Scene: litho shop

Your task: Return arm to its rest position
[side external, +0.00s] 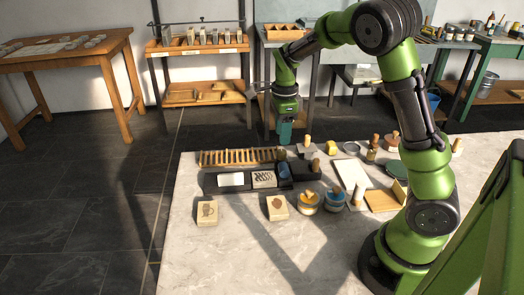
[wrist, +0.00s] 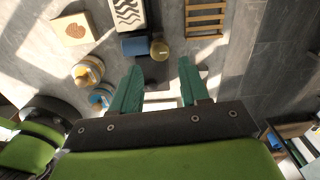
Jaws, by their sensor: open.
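My gripper (side external: 285,136) hangs fingers down above the far edge of the marble table, near the slatted wooden rack. In the wrist view its two green fingers (wrist: 160,65) are spread apart, with nothing held between them. My green arm arches over from its base at the table's right side. Below the gripper in the wrist view lie a blue roller-like piece (wrist: 135,46), a round brass-coloured knob (wrist: 159,50) and a dark plate.
On the marble table (side external: 180,250) are a slatted rack (side external: 240,157), two image blocks (side external: 207,211) (side external: 277,207), a yellow-topped jar (side external: 308,203), a blue jar (side external: 335,200) and a white slab (side external: 350,174). Shelves (side external: 200,45) stand behind. The table's front left is clear.

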